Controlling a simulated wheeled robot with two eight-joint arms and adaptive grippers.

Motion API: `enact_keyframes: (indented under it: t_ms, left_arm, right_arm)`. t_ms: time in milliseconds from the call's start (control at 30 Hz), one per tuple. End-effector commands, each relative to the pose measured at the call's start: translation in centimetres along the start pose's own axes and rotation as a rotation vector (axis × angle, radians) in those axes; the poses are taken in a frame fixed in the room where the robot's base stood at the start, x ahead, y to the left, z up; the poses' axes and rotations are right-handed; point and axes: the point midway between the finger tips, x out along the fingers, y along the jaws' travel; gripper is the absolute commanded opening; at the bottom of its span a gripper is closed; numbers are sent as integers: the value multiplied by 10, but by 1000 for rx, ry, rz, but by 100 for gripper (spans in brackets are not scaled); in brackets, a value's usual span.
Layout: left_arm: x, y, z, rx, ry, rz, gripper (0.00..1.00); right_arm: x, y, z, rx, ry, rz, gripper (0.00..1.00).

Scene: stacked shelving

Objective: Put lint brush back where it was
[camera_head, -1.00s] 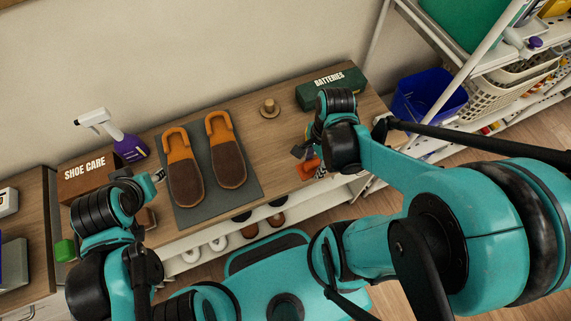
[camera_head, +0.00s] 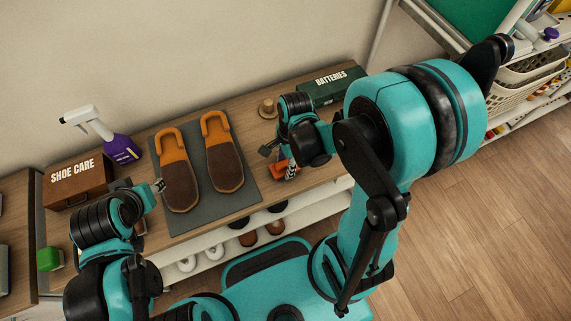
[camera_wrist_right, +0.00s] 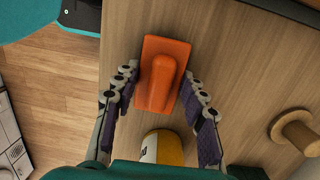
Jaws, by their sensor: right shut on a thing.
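The orange brush (camera_wrist_right: 163,75), a flat block with a raised handle, is between the fingers of my right gripper (camera_wrist_right: 160,76) in the right wrist view. The right gripper is shut on it, low over or on the wooden bench top. In the head view the orange brush (camera_head: 284,170) shows partly under the right gripper (camera_head: 276,160), right of the slippers near the bench's front edge. I cannot tell if it touches the bench. My left gripper (camera_head: 158,186) is beside the left slipper; its jaws are too small to read.
Brown slippers (camera_head: 224,165) lie on a grey mat (camera_head: 205,207). A purple spray bottle (camera_head: 121,149) and shoe care box (camera_head: 78,184) stand left. A batteries box (camera_head: 331,88) and wooden knob (camera_head: 268,108) are behind the right gripper. A yellow can (camera_wrist_right: 165,147) is close to the brush.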

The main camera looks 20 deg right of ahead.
Motion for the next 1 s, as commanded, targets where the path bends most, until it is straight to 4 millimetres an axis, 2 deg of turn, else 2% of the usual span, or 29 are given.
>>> enact_keyframes:
  t_ms: [233,267,300,333,600,733,867,1000]
  left_arm:
    - [4,0,2,0,0,0,40]
    - [3,0,2,0,0,0,40]
    - [2,0,2,0,0,0,40]
    - [2,0,2,0,0,0,40]
    - [2,0,1,0,0,0,40]
    - [-4,0,-2,0,0,0,40]
    - [-13,0,-9,0,0,0,40]
    - [-25,0,-18,0,0,0,40]
  right_arm:
    - [4,0,-1,0,0,0,19]
    - [3,0,0,0,0,0,50]
    - [2,0,0,0,0,0,60]
    - [2,0,0,0,0,0,63]
    - [2,0,0,0,0,0,63]
    - [-6,0,0,0,0,0,63]
    - [-30,1,0,0,0,0,63]
    - [-63,1,1,0,0,0,63]
